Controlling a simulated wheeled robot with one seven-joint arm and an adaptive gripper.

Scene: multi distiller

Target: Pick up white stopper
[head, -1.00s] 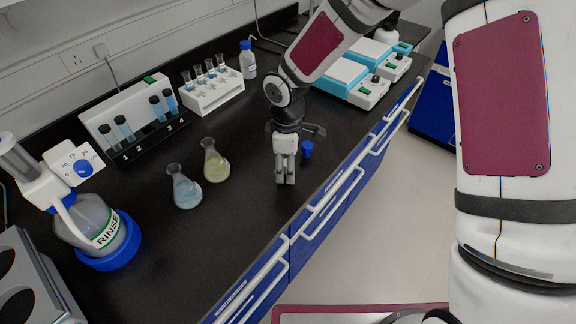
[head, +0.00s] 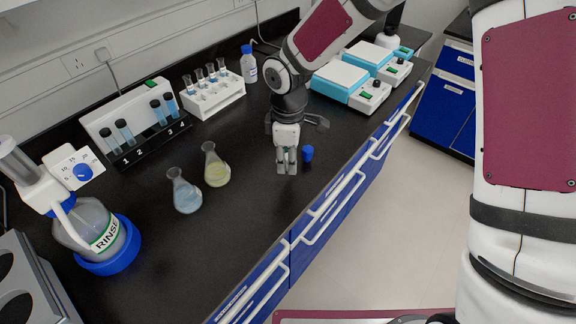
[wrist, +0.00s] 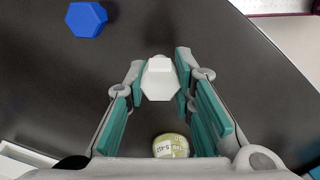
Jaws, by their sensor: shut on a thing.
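The white stopper (wrist: 160,82) is a small hexagonal piece between my gripper's fingertips in the wrist view. My gripper (wrist: 160,80) is shut on it, with a teal pad at each side. In the head view my gripper (head: 286,168) points down over the black bench, near its front edge. The stopper cannot be made out there; the fingers hide it. A blue stopper (head: 308,153) stands on the bench just right of my gripper. It also shows at the upper left of the wrist view (wrist: 86,19).
Two flasks, one with blue liquid (head: 186,195) and one with yellow-green liquid (head: 216,172), stand left of my gripper. A white tube rack (head: 214,97) and a blue-capped bottle (head: 249,67) stand behind. The rinse bottle (head: 95,235) is at left. The bench front is clear.

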